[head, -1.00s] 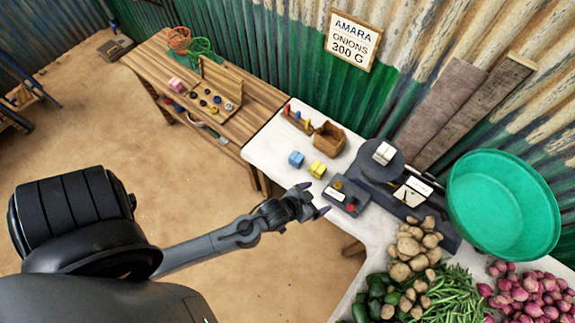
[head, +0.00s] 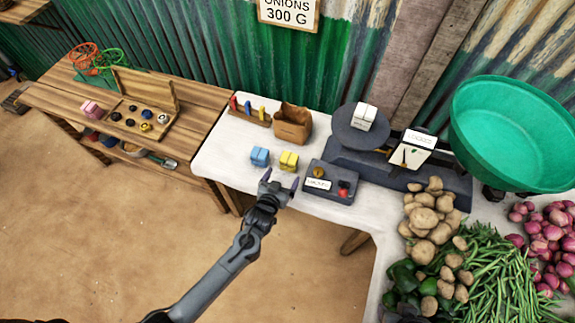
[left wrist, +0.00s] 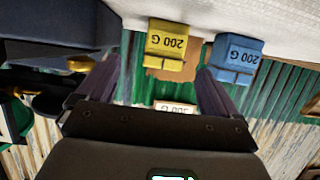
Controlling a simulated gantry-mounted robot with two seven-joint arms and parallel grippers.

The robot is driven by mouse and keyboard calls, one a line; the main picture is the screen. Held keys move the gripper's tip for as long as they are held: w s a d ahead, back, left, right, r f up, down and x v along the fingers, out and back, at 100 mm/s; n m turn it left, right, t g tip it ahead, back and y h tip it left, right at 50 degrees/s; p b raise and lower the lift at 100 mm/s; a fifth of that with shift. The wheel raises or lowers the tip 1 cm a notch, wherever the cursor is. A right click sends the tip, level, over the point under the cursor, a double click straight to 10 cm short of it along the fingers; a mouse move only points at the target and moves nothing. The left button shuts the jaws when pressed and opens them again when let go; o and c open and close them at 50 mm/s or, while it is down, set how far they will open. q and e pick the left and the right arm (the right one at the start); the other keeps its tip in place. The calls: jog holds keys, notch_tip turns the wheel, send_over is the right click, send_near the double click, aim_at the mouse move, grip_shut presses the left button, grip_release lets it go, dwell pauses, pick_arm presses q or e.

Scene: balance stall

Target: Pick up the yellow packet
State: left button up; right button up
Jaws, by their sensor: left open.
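The yellow packet (head: 289,161) sits on the white table near its front edge, just right of a blue packet (head: 260,157). In the left wrist view the yellow packet (left wrist: 171,49) reads "200 G" upside down and shows between my open fingers, beyond their tips. The blue packet (left wrist: 235,60), also marked "200 G", is beside the right-hand finger in that view. My left gripper (head: 279,185) is open and empty, just in front of the yellow packet, and not visibly touching it. My right gripper is not in view.
A dark box with a red button (head: 330,182) stands right of the yellow packet. Behind are a brown container (head: 293,124) and a scale (head: 360,131) bearing a white packet (head: 364,117). Potatoes (head: 430,222) and beans (head: 490,262) lie to the right.

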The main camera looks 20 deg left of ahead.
aim_at(287, 166)
pick_arm(q)
jog(key=x, duration=0.4)
jog(key=shift+w+r+b, duration=0.1)
jog(key=shift+b, duration=0.3)
jog(key=x, duration=0.1)
jog(key=b+x, duration=0.1)
jog(key=x, duration=0.2)
jog(key=shift+w+a, duration=0.4)
jog(key=shift+w+b, duration=0.25)
jog(key=shift+b, duration=0.05)
jog(key=c, duration=1.3)
